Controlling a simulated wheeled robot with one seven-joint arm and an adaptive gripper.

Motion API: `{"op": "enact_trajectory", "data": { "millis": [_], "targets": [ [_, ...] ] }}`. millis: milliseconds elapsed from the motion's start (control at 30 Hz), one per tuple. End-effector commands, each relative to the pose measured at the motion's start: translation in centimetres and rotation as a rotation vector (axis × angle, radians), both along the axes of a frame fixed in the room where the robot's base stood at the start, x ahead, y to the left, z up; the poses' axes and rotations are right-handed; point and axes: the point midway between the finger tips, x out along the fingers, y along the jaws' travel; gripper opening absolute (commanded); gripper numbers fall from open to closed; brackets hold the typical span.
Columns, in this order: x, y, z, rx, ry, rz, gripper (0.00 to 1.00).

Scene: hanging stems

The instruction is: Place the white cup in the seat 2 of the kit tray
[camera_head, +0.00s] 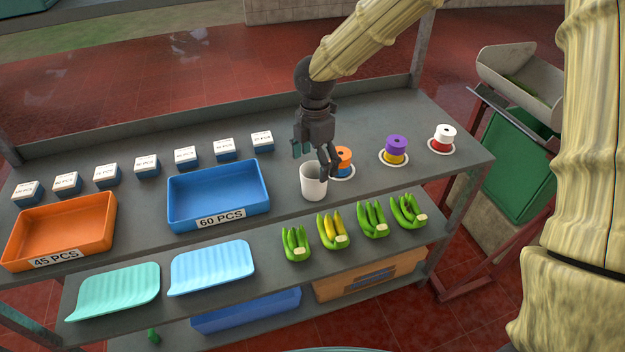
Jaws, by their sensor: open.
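The white cup (313,187) stands upright on the upper shelf, right of the blue 60 PCS tray. My gripper (314,160) points down at the cup's rim with its fingers apart. One finger shows at the cup's upper left and one overlaps its right edge. I cannot tell whether they touch the cup or how far they reach around it. No tray with numbered seats can be made out, so I cannot tell where the kit tray is.
An orange tray (100,243) and a blue tray (262,203) stand left of the cup. Small labelled boxes (186,158) line the back. Spools (344,160) stand close right of the cup. Below are green bunches (372,220) and shallow trays (212,268).

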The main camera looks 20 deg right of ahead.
Motion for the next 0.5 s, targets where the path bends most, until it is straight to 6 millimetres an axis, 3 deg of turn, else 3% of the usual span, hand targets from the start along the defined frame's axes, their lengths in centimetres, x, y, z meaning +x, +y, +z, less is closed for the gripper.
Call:
{"op": "enact_trajectory", "data": {
  "millis": [500],
  "targets": [
    [0.0,0.3,-3.7,0.000,0.003,0.003,0.85]
  ]
}}
